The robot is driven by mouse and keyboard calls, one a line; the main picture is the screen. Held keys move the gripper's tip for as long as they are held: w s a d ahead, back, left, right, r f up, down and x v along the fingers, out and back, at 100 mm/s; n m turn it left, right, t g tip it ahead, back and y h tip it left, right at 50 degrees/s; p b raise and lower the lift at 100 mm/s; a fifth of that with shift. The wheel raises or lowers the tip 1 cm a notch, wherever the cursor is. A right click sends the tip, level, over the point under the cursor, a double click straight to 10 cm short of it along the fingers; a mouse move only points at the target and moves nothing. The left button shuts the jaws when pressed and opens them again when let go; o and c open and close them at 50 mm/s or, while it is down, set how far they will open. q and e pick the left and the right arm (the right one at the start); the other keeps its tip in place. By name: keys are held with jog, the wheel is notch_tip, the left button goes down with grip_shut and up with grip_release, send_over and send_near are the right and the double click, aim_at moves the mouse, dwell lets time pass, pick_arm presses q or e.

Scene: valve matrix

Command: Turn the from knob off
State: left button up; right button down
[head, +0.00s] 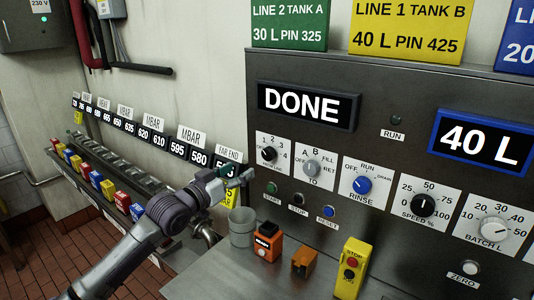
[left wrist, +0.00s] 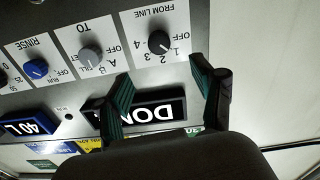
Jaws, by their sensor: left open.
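The from knob is the black knob (head: 269,153) on the white FROM LINE plate at the panel's left edge, with marks 1 to 4 and OFF. I cannot tell surely which mark it points at. In the left wrist view the same black knob (left wrist: 158,42) appears upside down, ahead of the gap between the fingers. My left gripper (head: 243,177) is open and empty, below and left of the knob in the head view. It also shows in the left wrist view (left wrist: 160,82), its two fingers apart and clear of the knob. My right gripper is not in view.
The grey TO knob (head: 313,168) and blue RINSE knob (head: 362,184) sit right of the from knob. A DONE display (head: 304,105) is above. Buttons (head: 271,188) lie below. A grey cup (head: 242,226), orange boxes (head: 304,262) and a yellow stop box (head: 351,267) stand on the ledge.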

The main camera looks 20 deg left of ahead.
pick_arm(q)
jog(key=p, duration=0.1)
send_near(266, 155)
jog(key=x, duration=0.3)
jog(key=p+x, duration=0.1)
jog(key=x, duration=0.3)
jog(key=shift+w+d, duration=0.2)
jog(key=shift+w, duration=0.4)
jog(key=shift+w+d, duration=0.25)
jog(key=shift+w, duration=0.15)
jog(key=shift+c, duration=1.3)
jog(key=c, duration=0.9)
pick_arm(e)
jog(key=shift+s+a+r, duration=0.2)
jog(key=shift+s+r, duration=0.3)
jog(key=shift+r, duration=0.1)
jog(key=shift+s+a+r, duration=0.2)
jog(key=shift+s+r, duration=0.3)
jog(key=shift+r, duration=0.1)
